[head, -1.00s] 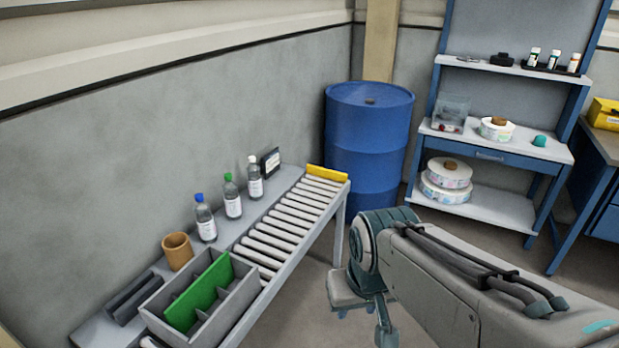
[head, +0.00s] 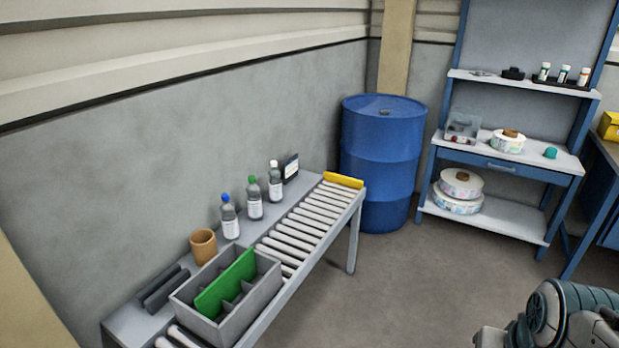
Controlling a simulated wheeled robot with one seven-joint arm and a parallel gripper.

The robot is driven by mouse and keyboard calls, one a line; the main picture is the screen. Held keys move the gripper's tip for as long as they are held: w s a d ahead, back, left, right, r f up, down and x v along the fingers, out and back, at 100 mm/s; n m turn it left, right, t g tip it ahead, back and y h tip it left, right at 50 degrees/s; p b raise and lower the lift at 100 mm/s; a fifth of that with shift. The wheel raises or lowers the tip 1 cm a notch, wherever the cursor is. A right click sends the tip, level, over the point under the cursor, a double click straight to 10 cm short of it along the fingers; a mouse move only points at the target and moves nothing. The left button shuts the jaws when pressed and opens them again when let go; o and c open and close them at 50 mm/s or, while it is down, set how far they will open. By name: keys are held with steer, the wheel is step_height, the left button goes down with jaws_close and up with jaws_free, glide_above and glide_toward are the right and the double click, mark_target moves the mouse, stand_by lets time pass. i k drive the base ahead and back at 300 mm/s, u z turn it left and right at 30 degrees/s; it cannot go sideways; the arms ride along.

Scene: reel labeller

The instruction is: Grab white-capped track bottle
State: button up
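The white-capped bottle (head: 275,186) stands upright on the grey ledge along the back of the roller track. It is the farthest of three bottles in a row and has a white label. A green-capped bottle (head: 254,200) and a blue-capped bottle (head: 229,219) stand nearer along the same ledge. Only a part of my arm shows in the bottom right corner, well apart from the bottles. My gripper's fingers are out of the picture.
A grey divided bin (head: 262,303) with a green panel sits on the near rollers, beside a brown cup (head: 203,246). A dark framed panel (head: 291,168) stands behind the white-capped bottle. A blue drum (head: 382,160) stands past the track's yellow end stop (head: 343,180). The floor right of the track is open.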

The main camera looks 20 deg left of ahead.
mark_target(275, 181)
steer(key=z, duration=0.1)
steer(key=i, duration=2.85)
steer(key=u, duration=1.7)
steer(key=i, duration=0.75)
steer(key=u, duration=0.85)
steer(key=i, duration=0.25)
steer(key=u, duration=0.25)
